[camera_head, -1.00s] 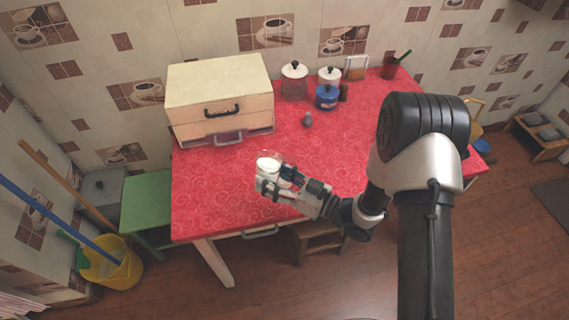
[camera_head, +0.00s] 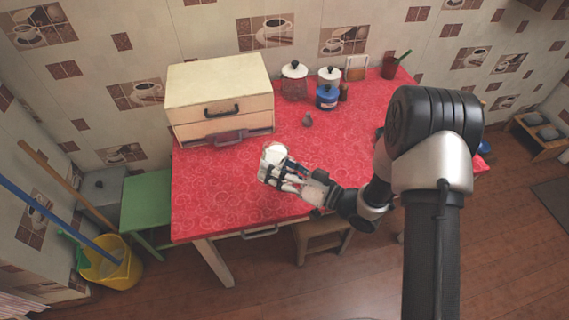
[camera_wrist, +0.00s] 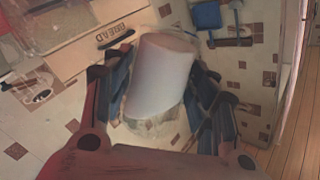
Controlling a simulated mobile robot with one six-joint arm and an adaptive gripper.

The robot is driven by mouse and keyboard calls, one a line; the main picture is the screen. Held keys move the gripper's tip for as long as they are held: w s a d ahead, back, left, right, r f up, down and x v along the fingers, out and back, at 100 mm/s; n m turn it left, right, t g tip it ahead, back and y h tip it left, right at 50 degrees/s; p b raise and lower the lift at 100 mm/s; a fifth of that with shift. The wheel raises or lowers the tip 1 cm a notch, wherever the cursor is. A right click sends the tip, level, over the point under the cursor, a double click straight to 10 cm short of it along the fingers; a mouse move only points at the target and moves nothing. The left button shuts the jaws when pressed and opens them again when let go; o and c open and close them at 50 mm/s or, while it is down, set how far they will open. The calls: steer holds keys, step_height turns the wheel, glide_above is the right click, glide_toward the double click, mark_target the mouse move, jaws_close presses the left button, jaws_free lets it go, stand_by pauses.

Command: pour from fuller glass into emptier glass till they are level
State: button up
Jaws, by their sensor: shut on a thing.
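My gripper (camera_head: 272,166) is shut on a glass (camera_head: 274,151) above the left part of the red table. In the wrist view the glass (camera_wrist: 160,80) sits between the dark fingers of my gripper (camera_wrist: 162,92) and leans. Its contents look pale and opaque, with a clear part of the glass at the lower end. Whether liquid is flowing out cannot be told. I cannot make out a second glass in either view; the gripper covers part of the table.
A cream bread box (camera_head: 220,90) stands at the back left of the red table (camera_head: 215,195). The table's left front is clear. A green stool (camera_head: 147,205) is at left.

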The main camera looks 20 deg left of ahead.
steer(key=shift+w+r+m+p, duration=0.2)
steer(key=shift+r+m+p, duration=0.2)
steer(key=shift+p, duration=0.1)
steer(key=shift+f+m, duration=0.2)
steer(key=shift+m, duration=0.1)
steer(key=shift+s+f+m, duration=0.1)
steer(key=shift+f+m, duration=0.1)
steer(key=shift+m, duration=0.4)
steer(key=shift+w+d+f+m+p, duration=0.15)
steer(key=shift+w+m+p, duration=0.25)
steer(key=shift+w, duration=0.2)
stand_by(0.7)
steer(key=shift+m, duration=0.3)
stand_by(0.7)
steer(key=shift+f+m, duration=0.15)
steer(key=shift+m, duration=0.15)
stand_by(0.9)
